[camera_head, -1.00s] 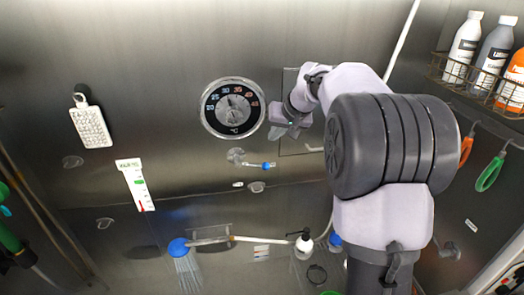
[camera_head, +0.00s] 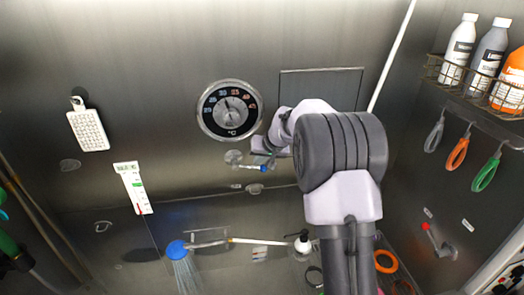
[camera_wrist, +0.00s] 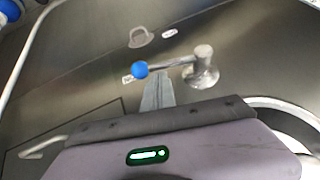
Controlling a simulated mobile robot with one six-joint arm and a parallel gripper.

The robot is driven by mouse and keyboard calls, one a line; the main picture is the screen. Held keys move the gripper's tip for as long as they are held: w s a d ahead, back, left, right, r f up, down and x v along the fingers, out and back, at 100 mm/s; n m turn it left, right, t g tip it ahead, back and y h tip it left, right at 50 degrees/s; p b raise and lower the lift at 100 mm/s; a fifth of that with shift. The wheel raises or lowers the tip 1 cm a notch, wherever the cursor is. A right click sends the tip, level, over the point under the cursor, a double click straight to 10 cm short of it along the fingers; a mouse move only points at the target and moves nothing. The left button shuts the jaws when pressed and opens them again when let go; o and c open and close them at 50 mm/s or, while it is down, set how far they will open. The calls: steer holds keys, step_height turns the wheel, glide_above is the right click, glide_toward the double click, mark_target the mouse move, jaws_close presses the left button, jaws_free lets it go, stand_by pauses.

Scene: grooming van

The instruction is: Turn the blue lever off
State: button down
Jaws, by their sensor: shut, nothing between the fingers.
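The blue lever (camera_head: 250,167) is a metal arm with a blue knob, mounted on the steel wall below the round dial. In the head view its arm points right from its round base. In the wrist view the lever (camera_wrist: 170,66) shows whole, with the blue knob at left and the base at right. My gripper (camera_wrist: 157,80) is shut and empty, its fingertips close to the middle of the lever arm. I cannot tell whether they touch it. In the head view my gripper (camera_head: 268,154) is just above the knob and partly hides this area.
The round dial (camera_head: 229,110) is close at upper left of my gripper. A panel (camera_head: 325,85) is behind my arm. A blue shower head (camera_head: 177,250) sprays water below. A red-tipped lever (camera_head: 438,240) is on the right wall, below a bottle rack (camera_head: 470,85).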

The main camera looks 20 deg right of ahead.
mark_target(259, 168)
steer(key=shift+f, duration=0.2)
step_height(259, 168, down, 3)
steer(key=m+y+b, duration=0.1)
steer(key=y+b, duration=0.1)
steer(key=b, duration=0.6)
steer(key=shift+d+f+t+b, duration=0.1)
steer(key=shift+d+t+b, duration=0.05)
steer(key=shift+t+b, duration=0.2)
steer(key=shift+w+a+f+m+t+y+b, duration=0.15)
steer(key=shift+a+f+m+t+y+b, duration=0.8)
steer(key=shift+b, duration=2.55)
steer(key=shift+w+a+f+m+t+y+b, duration=0.1)
steer(key=shift+a+f+m+t+y+b, duration=0.3)
steer(key=shift+f+y+b, duration=2.05)
steer(key=shift+w+a+r+m+t+y+b, duration=0.15)
steer(key=shift+a+r+m+t+y+b, duration=0.55)
steer(key=shift+b, duration=3.8)
steer(key=shift+a+f+n+g, duration=0.2)
steer(key=shift+f+n+g, duration=0.05)
steer(key=shift+f+g, duration=0.1)
